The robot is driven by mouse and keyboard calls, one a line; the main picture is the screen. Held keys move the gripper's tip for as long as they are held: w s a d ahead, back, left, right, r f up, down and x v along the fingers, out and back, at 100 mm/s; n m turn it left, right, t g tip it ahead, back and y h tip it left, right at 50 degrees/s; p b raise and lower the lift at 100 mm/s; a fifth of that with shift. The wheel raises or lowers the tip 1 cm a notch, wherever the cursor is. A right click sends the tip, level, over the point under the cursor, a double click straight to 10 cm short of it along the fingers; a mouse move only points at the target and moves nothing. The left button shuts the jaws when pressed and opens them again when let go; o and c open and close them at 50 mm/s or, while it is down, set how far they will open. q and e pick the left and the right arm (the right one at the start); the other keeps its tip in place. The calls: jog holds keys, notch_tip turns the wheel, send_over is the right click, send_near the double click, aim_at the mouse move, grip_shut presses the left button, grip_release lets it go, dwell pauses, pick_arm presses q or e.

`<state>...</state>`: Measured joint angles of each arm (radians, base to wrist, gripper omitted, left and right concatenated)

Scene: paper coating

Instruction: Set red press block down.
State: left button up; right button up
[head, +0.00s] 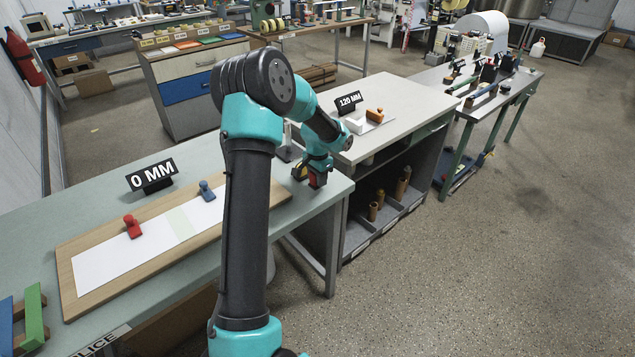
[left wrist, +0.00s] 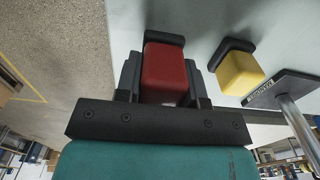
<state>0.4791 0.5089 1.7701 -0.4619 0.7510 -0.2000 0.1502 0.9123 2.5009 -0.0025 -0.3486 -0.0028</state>
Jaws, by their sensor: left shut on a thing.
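My left gripper (head: 317,167) is shut on the red press block (head: 318,181) near the right end of the green-topped table. In the left wrist view, the red block (left wrist: 165,72) sits between the two dark fingers of the gripper (left wrist: 163,80), its black pad at the far end. I cannot tell whether the pad touches the tabletop. A yellow press block (head: 298,172), also with a black pad, stands just beside it; it shows in the left wrist view (left wrist: 238,74) right of the gripper, apart from it. My right gripper is not in view.
A wooden board (head: 72,305) with white paper (head: 105,263) holds a red-handled tool (head: 132,227) and a blue-handled tool (head: 206,191). A "0 MM" sign (head: 151,176) stands behind. A metal post (left wrist: 297,130) rises close to the yellow block. The table edge is near on the right.

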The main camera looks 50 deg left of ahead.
pick_arm(q)
jog(key=shift+f, duration=1)
jog(key=shift+f, duration=0.15)
jog(key=o, duration=1)
notch_tip(320, 180, up, 12)
jog(key=shift+r, duration=0.2)
